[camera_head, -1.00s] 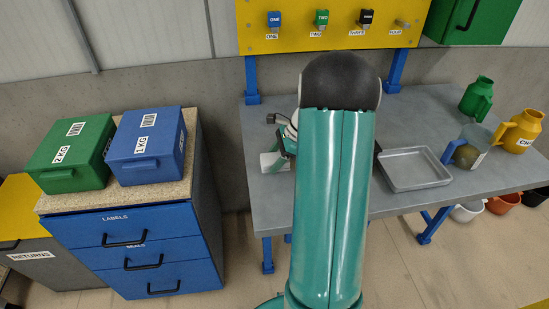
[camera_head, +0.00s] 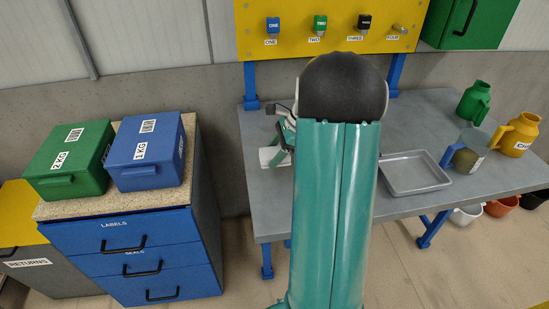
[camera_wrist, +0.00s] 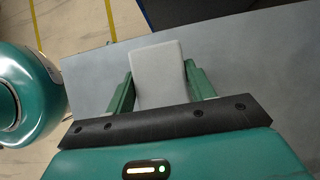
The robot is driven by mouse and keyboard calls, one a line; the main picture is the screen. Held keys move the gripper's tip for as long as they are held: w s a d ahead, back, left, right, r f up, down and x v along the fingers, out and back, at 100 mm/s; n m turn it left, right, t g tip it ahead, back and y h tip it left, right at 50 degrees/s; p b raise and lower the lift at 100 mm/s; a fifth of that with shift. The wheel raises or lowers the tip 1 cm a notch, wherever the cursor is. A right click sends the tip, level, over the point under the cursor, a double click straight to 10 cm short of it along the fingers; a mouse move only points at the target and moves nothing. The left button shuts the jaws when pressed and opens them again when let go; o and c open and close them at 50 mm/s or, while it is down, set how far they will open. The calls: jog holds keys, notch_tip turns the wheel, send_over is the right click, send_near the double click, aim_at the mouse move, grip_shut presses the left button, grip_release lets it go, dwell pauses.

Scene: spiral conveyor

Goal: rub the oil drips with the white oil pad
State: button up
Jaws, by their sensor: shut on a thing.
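The white oil pad (camera_wrist: 158,62) is a pale, rounded block between the two green fingers of my gripper (camera_wrist: 158,78) in the wrist view. My gripper is shut on it. In the head view the white pad (camera_head: 268,156) shows at the left part of the grey bench top (camera_head: 405,112), left of my arm. My gripper (camera_head: 281,157) is partly hidden by my arm there. I cannot tell whether the pad touches the bench. No oil drips can be made out in either view; my arm covers part of the bench.
A grey tray (camera_head: 390,188) lies right of my arm. A clear jug (camera_head: 469,150), a green jug (camera_head: 475,102) and a yellow jug (camera_head: 517,134) stand at the bench's right. Blue drawers (camera_head: 130,243) with a green box (camera_head: 70,160) and a blue box (camera_head: 147,152) stand left.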

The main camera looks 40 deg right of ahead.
jog(key=shift+r, duration=1.35)
